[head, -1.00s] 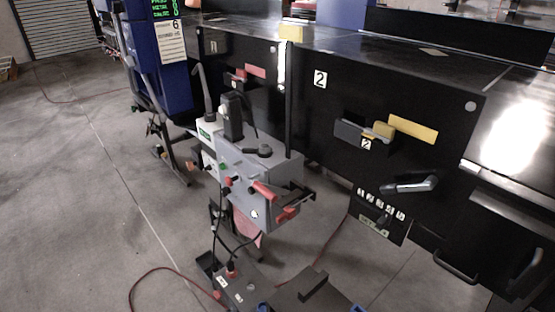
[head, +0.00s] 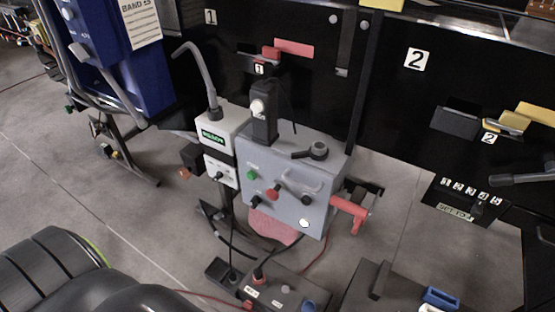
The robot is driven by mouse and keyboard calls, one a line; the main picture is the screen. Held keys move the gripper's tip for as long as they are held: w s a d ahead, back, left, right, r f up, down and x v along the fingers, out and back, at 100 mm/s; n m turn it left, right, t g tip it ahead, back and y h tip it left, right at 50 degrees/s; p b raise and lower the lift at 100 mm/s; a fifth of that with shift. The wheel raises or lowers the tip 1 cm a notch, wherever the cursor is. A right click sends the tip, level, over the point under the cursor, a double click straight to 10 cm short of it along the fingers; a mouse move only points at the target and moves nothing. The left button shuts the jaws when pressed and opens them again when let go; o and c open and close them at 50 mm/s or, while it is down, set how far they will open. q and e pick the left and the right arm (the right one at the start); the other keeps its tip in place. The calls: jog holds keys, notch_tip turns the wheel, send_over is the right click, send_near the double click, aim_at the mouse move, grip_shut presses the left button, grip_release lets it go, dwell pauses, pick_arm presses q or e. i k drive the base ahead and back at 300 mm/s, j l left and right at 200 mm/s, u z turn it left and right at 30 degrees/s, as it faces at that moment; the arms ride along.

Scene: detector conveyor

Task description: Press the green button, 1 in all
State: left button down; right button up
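The green button (head: 252,175) is a small round cap on the upper left of the front face of a grey control box (head: 285,165). A red knob (head: 272,194) and black knobs (head: 254,202) sit below it on the same face. Nothing covers the green button. No fingertips of my left or right gripper show in the head view. A dark ribbed shape with a green edge at the lower left appears to be part of my own body.
A white box with a green label (head: 212,137) stands left of the grey box. A red handle (head: 349,210) sticks out at its right. Black conveyor panels (head: 400,110) stand behind. Pedal boxes (head: 270,290) and a cable lie on the floor in front.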

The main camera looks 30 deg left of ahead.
aim_at(251, 175)
jog(key=j, duration=0.75)
jog(key=k+j, duration=0.1)
jog(key=j, duration=0.6)
